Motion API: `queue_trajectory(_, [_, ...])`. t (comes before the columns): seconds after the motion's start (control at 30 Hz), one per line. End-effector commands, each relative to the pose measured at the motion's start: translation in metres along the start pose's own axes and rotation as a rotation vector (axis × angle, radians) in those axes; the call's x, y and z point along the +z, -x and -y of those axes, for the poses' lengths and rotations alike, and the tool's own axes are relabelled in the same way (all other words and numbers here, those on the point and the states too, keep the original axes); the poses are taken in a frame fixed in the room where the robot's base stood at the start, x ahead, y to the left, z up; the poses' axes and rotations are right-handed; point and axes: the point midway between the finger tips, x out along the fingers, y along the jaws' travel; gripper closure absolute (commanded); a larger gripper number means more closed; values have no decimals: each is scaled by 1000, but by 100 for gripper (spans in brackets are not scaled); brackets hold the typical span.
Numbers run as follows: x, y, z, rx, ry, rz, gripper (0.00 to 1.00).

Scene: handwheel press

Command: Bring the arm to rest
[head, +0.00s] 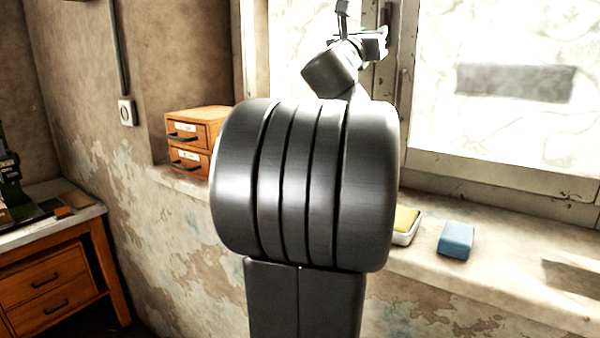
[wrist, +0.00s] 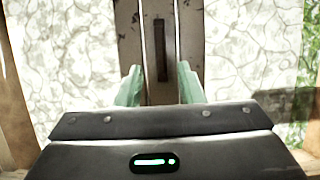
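My gripper (wrist: 160,85) shows in the wrist view with its two pale green fingers apart and nothing between them. Behind the fingers stands the window's upright frame post with a dark slot. In the head view my arm rises in front of the window, and its dark grey links cover much of the middle. The gripper end (head: 375,38) is small there, high up before the window frame, partly hidden by my own wrist.
A workbench with drawers (head: 50,285) is at the left. The window (head: 510,90) is close behind my gripper.

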Motion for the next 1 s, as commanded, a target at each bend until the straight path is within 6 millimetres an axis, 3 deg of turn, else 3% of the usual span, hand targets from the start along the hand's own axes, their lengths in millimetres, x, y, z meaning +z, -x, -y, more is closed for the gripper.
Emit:
queue_trajectory(0.37, [2,-72,0,-1,1,-1,65])
queue_trajectory(1.0, [4,-70,-4,-231,-558,-1,65])
